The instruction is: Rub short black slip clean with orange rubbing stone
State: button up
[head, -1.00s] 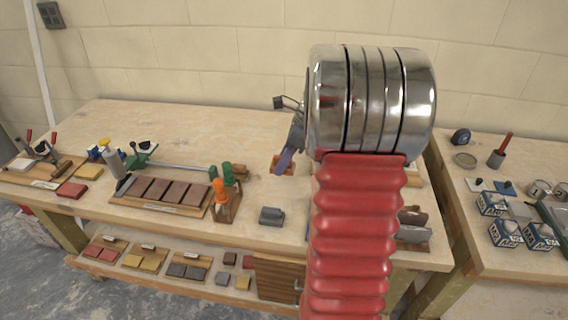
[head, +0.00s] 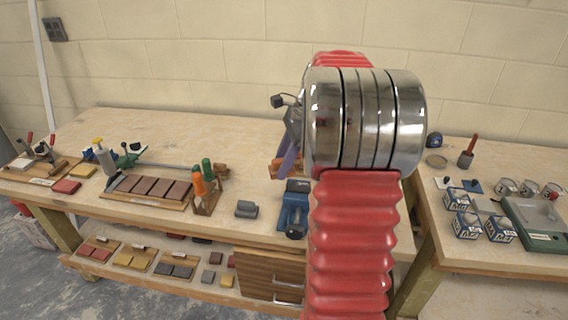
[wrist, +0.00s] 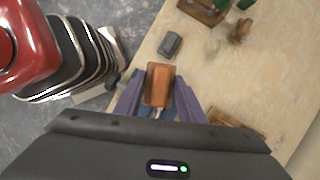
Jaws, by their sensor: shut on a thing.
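My gripper (wrist: 160,108) has purple fingers and is shut on an orange-brown block, which looks like the orange rubbing stone (wrist: 161,84). In the head view the stone (head: 277,169) shows beside the purple finger, above the bench and behind the blue vise (head: 292,215). My arm hides much of the gripper there. A dark grey stepped block (head: 246,209) sits on the bench left of the vise; it also shows in the wrist view (wrist: 170,43). I cannot tell whether this is the short black slip. Something dark grey shows at the vise's top.
A tray of brown slabs (head: 145,191) and a rack with orange- and green-handled tools (head: 206,196) stand on the bench to the left. Coloured blocks sit on the lower shelf. A second bench at right holds several blue-and-white boxes (head: 468,225). The back middle of the main bench is clear.

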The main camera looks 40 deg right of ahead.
jog(key=shift+s+a+f+n+g, duration=0.1)
jog(key=shift+f+n+g, duration=0.05)
jog(key=shift+n, duration=0.35)
jog(key=shift+a+f+n+g, duration=0.1)
jog(key=shift+n+g, duration=0.05)
jog(key=shift+n, duration=0.35)
jog(key=n, duration=0.1)
jog(key=a+n+g, duration=0.1)
jog(key=shift+f+n, duration=0.3)
jog(key=shift+f, duration=0.1)
jog(key=w+a+f+n+g+h, duration=0.1)
jog(key=w+a+f+n, duration=0.2)
jog(key=a+n, duration=0.3)
jog(key=w+a+f+n+g+h, duration=0.1)
jog(key=a+f+n, duration=0.4)
jog(key=a, duration=0.8)
jog(key=w+a+f+n+g+h, duration=0.1)
jog(key=w+a+f+n+g, duration=0.2)
jog(key=w+a+n, duration=0.3)
jog(key=a+f+n, duration=0.1)
jog(key=a+n, duration=0.1)
jog(key=a, duration=0.2)
jog(key=shift+a+f+n+h, duration=0.15)
jog(key=shift+f+n+h, duration=0.15)
